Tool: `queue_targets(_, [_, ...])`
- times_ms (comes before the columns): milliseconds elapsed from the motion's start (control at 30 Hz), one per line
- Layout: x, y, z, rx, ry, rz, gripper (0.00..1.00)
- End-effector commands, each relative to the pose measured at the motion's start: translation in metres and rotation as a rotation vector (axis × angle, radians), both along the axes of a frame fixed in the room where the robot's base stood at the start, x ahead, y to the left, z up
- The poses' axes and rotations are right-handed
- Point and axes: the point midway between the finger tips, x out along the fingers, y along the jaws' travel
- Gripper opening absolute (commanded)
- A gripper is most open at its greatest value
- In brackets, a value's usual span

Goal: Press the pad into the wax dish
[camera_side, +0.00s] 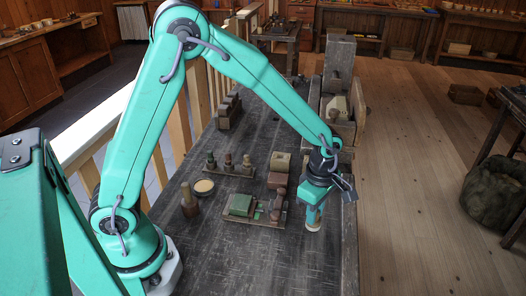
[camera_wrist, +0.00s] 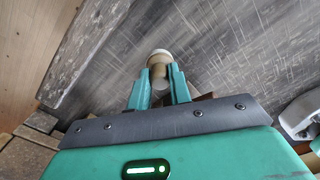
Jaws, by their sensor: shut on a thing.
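My gripper (camera_side: 314,208) is shut on the pad (camera_side: 313,227), a short round piece with a pale end pointing down, at the right side of the dark table. In the wrist view the pad (camera_wrist: 158,57) sticks out between the two teal fingers of my gripper (camera_wrist: 160,74), its pale round end outermost. The wax dish (camera_side: 204,187), a small round dark dish with a yellowish fill, stands well to the left of my gripper in the side view. The pad is apart from it. Whether the pad touches the table is hard to tell.
Between the dish and my gripper lies a wooden board with a green block (camera_side: 240,204) and small pieces. A brown turned piece (camera_side: 190,201) stands left of the dish. Several spools (camera_side: 228,166) stand on a strip behind. A reddish block (camera_side: 277,181) lies near my gripper.

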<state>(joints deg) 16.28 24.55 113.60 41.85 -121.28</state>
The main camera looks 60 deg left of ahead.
Motion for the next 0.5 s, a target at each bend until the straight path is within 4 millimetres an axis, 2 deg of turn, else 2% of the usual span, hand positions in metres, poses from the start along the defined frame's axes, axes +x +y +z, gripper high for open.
queue_targets(500, [0.000, 0.000, 0.030, -0.001, -0.001, 0.000, 0.02])
